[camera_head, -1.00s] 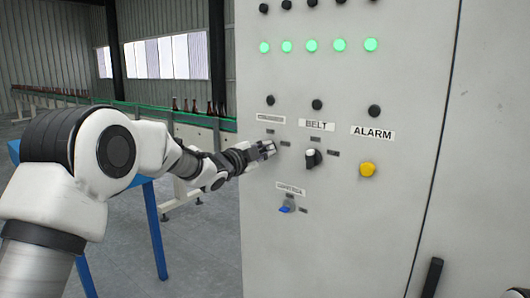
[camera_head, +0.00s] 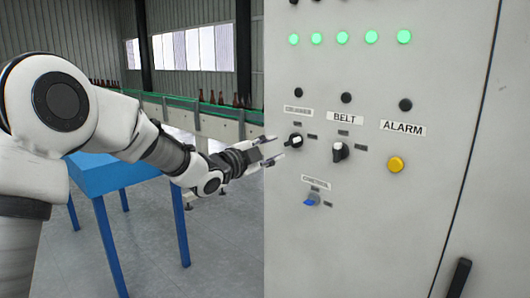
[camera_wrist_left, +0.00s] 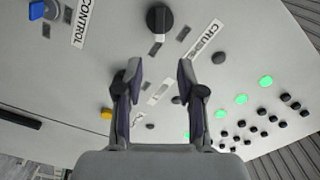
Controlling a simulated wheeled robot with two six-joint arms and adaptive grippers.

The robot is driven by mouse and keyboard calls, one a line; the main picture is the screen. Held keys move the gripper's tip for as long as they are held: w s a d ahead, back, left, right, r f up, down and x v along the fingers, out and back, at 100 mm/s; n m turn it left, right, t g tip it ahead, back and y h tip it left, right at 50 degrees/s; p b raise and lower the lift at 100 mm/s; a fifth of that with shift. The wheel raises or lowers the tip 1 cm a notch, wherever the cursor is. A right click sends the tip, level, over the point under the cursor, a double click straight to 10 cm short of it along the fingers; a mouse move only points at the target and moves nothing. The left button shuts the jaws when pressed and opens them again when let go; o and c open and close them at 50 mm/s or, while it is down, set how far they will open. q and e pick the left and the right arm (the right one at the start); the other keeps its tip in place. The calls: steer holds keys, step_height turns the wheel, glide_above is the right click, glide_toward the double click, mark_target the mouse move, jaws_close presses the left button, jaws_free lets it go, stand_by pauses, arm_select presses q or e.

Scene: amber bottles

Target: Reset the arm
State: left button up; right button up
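In the left wrist view a black knob (camera_wrist_left: 159,18) stands beyond the two spread fingertips (camera_wrist_left: 160,72), beside a label starting "CRU". The belt knob (camera_head: 339,151), the yellow alarm button (camera_head: 396,165) and a blue knob (camera_head: 312,199) under a lower label also show. My right gripper is not in view.
Green lamps (camera_head: 343,38) glow in a row on the cabinet. A black handle (camera_head: 459,278) is at its lower right. A blue table (camera_head: 92,174) stands behind my left arm. A conveyor (camera_head: 205,122) with brown bottles runs behind.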

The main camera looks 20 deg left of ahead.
arm_select(q)
steer(key=v, duration=0.3)
steer(key=shift+f, duration=0.15)
